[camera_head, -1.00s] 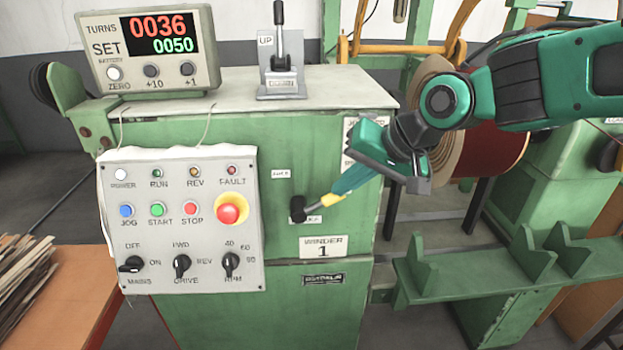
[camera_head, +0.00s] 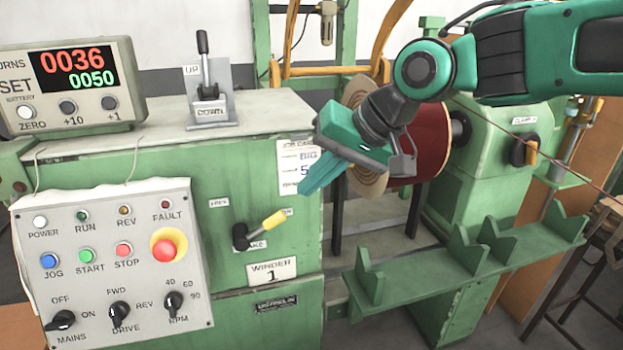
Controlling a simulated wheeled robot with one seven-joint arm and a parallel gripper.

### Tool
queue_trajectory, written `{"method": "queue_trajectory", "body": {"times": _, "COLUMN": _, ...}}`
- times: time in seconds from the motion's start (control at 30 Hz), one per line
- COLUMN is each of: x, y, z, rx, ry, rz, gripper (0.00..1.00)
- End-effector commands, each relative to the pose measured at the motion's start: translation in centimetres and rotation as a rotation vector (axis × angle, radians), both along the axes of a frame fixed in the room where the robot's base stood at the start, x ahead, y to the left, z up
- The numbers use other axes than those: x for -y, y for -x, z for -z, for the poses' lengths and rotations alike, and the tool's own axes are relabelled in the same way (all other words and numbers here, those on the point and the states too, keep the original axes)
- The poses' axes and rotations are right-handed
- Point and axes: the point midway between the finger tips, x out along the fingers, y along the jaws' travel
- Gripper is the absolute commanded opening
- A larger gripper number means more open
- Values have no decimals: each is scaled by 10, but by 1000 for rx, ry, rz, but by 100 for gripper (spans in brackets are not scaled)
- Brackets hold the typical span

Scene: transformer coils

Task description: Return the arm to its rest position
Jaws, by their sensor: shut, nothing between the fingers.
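My gripper (camera_head: 308,188) is green and shut with nothing in it. It hangs at the end of my arm, pointing down and left, in front of the job card on the green winder cabinet. A brake lever (camera_head: 262,232) with a black hub and yellow grip sticks out of the cabinet front, lower left of my fingertips. The fingers are apart from it in the picture. My arm reaches in from the upper right and covers part of the coil (camera_head: 415,150) behind it.
The control panel (camera_head: 110,265) and turns counter (camera_head: 70,85), reading 0036 over 0050, stand at left. An up/down lever (camera_head: 207,90) stands on the cabinet top. A green notched rack (camera_head: 470,265) juts out at lower right. A clamp handle (camera_head: 523,150) is at right.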

Motion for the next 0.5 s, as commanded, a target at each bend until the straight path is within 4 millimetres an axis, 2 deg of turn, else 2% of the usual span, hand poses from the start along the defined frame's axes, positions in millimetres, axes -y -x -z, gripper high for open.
{"method": "queue_trajectory", "body": {"times": 0.07, "x": 11, "y": -3, "z": 4, "rx": -1, "ry": 13, "rz": 18, "gripper": 0}}
{"method": "queue_trajectory", "body": {"times": 0.17, "x": 43, "y": -9, "z": 15, "rx": -8, "ry": 56, "rz": 67, "gripper": 0}}
{"method": "queue_trajectory", "body": {"times": 0.27, "x": 97, "y": -13, "z": 34, "rx": -29, "ry": 126, "rz": 146, "gripper": 0}}
{"method": "queue_trajectory", "body": {"times": 0.33, "x": 141, "y": -10, "z": 49, "rx": -55, "ry": 181, "rz": 211, "gripper": 0}}
{"method": "queue_trajectory", "body": {"times": 0.43, "x": 202, "y": 3, "z": 71, "rx": -105, "ry": 255, "rz": 294, "gripper": 0}}
{"method": "queue_trajectory", "body": {"times": 0.5, "x": 242, "y": 19, "z": 85, "rx": -149, "ry": 302, "rz": 353, "gripper": 0}}
